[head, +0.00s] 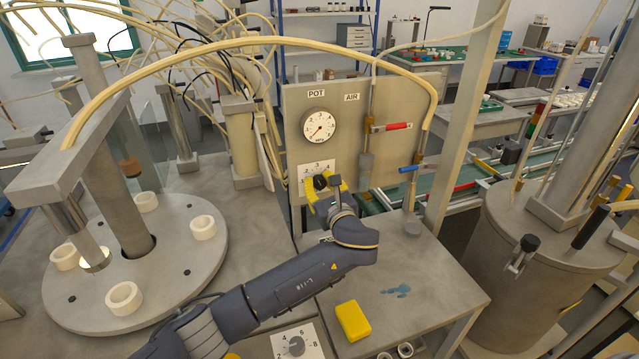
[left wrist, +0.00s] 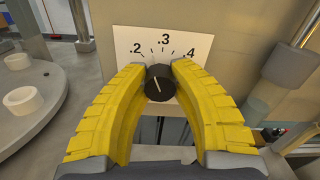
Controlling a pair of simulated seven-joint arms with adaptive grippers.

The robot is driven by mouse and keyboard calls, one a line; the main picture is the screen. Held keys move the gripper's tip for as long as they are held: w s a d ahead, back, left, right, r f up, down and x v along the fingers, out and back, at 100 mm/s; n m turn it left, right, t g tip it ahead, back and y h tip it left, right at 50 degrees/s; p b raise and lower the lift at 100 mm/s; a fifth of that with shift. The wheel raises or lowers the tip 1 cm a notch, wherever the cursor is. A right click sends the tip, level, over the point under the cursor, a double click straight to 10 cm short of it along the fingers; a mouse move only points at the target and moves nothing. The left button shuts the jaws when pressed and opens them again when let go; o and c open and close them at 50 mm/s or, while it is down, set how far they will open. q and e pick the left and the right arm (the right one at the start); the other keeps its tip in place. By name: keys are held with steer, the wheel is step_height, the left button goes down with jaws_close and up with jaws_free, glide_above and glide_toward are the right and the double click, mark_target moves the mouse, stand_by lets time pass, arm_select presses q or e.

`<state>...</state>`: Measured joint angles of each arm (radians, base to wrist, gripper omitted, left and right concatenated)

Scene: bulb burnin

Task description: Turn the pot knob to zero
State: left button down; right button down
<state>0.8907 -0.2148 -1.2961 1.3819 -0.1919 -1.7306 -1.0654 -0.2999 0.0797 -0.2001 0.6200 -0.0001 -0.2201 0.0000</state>
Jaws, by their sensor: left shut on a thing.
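The black pot knob (head: 320,182) sits on a white scale plate (head: 312,170) on the grey panel, below a round gauge (head: 319,126) under the POT label. In the left wrist view the knob (left wrist: 160,82) has a white pointer line tilted up and slightly left, below the marks .2, .3 and .4 on the plate (left wrist: 163,47). My left gripper (head: 322,184) has its yellow fingers on both sides of the knob; in the left wrist view the fingertips (left wrist: 160,76) are shut on it. The lower part of the scale is hidden. My right gripper is not in view.
A red-handled valve (head: 391,127) and a blue-handled valve (head: 411,169) are right of the knob. A yellow block (head: 352,321) lies on the bench, near another dial (head: 296,345). A round turntable (head: 170,290) with white rings stands at left. A cream hose arches overhead.

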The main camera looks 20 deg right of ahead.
arm_select(q)
steer(key=shift+n, duration=1.1)
steer(key=shift+r, duration=0.15)
steer(key=c, duration=1)
jaws_free()
steer(key=shift+o, duration=0.2)
steer(key=s, duration=0.7)
steer(key=shift+s, duration=0.25)
